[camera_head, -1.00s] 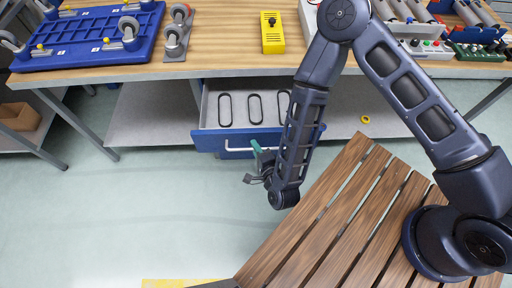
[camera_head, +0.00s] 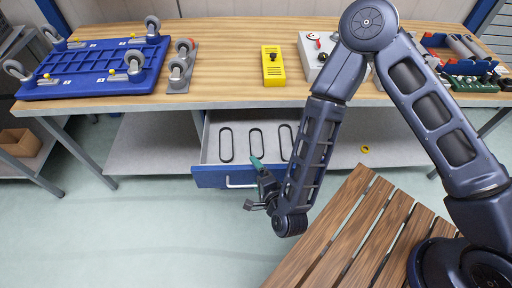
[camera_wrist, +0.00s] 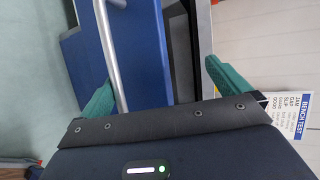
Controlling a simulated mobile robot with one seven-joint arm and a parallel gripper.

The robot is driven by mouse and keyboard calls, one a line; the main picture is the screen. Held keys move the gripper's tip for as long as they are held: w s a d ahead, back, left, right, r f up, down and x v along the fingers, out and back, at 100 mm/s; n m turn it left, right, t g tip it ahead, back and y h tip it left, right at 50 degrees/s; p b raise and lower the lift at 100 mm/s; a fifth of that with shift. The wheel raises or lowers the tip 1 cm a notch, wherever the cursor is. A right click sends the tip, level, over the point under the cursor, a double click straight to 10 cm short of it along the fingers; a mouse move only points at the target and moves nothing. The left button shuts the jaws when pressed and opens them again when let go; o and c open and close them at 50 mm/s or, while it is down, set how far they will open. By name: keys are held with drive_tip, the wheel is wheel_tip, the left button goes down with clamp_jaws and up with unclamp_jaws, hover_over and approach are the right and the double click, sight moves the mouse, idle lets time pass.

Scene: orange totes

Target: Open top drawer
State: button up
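The top drawer (camera_head: 208,179) hangs under the workbench with a blue front and a pale bar handle (camera_head: 240,184). It stands pulled out, and its grey inside shows several dark oval loops. My gripper (camera_head: 257,165) is at the right part of the drawer front, with a green finger over its top edge. In the wrist view my gripper (camera_wrist: 165,85) has its two green fingers wide apart with nothing between them held. The handle (camera_wrist: 108,45) runs beside the left finger; whether they touch I cannot tell. The blue front (camera_wrist: 148,55) lies between the fingers. My arm hides the drawer's right end.
The wooden bench top (camera_head: 220,60) carries a blue wheeled dolly (camera_head: 95,68), a caster plate (camera_head: 181,70), a yellow box (camera_head: 273,66) and a grey control box (camera_head: 312,60). A slatted wooden table (camera_head: 330,225) stands at front right. The floor in front of the drawer is clear.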

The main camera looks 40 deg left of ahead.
wheel_tip(320, 180, up, 9)
drive_tip(key=a+t+y, duration=0.1)
drive_tip(key=shift+w+f+m, duration=0.15)
drive_tip(key=shift+w+m, duration=0.15)
drive_tip(key=shift+d+r, duration=0.3)
drive_tip(key=shift+r, duration=0.5)
drive_tip(key=c, duration=0.9)
wheel_tip(320, 180, up, 3)
drive_tip(key=shift+f, duration=0.1)
drive_tip(key=shift+c, duration=1.1)
drive_tip(key=shift+r, duration=1.05)
